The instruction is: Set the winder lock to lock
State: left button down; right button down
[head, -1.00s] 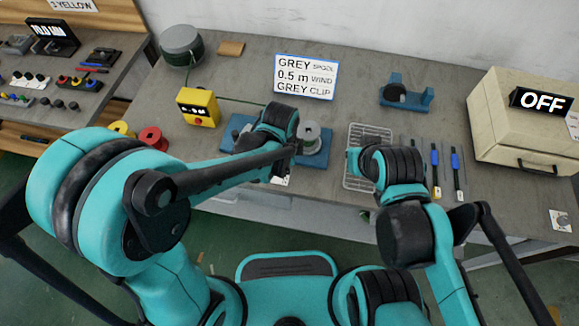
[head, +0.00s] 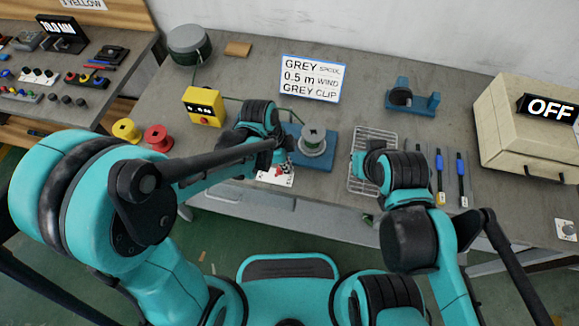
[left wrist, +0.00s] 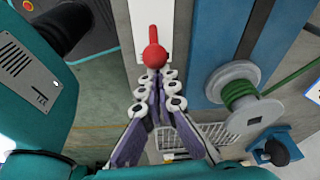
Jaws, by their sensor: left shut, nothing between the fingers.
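The winder lock shows in the left wrist view as a lever with a red ball knob (left wrist: 154,55), over a white plate. My left gripper (left wrist: 160,80) is shut and empty, its fingertips right by the knob; I cannot tell whether they touch it. In the head view the left gripper (head: 281,153) is at the left side of the winder's blue base (head: 318,163), partly hidden by its arm. The winder's grey spool (head: 314,141) also shows in the left wrist view (left wrist: 243,100), with green cord on it. My right gripper's fingers are hidden behind its arm.
A wire rack (head: 359,182) lies right of the winder, with blue-handled tools (head: 439,163) beyond. A yellow box (head: 204,106) and yellow and red spools (head: 157,137) stand left. A blue stand (head: 412,98) is behind. A beige case (head: 525,130) with an OFF sign (head: 550,108) is right.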

aim_at(275, 175)
pick_arm(q)
jog(key=shift+w+a+r+g+h, duration=0.15)
jog(key=shift+a+h, duration=0.3)
jog(key=shift+h, duration=0.1)
jog(key=shift+w+a+r+g+h, duration=0.1)
jog(key=shift+w+a+g+h, duration=0.05)
jog(key=shift+a+h, duration=0.35)
jog(key=shift+w+a+r, duration=0.1)
jog(key=shift+w+a, duration=0.05)
jog(key=shift+a, duration=0.4)
jog(key=shift+w+a+r, duration=0.1)
jog(key=shift+a, duration=0.4)
jog(key=shift+r, duration=0.1)
jog(key=shift+r+p, duration=0.4)
jog(key=shift+r, duration=0.35)
jog(key=shift+d, duration=0.1)
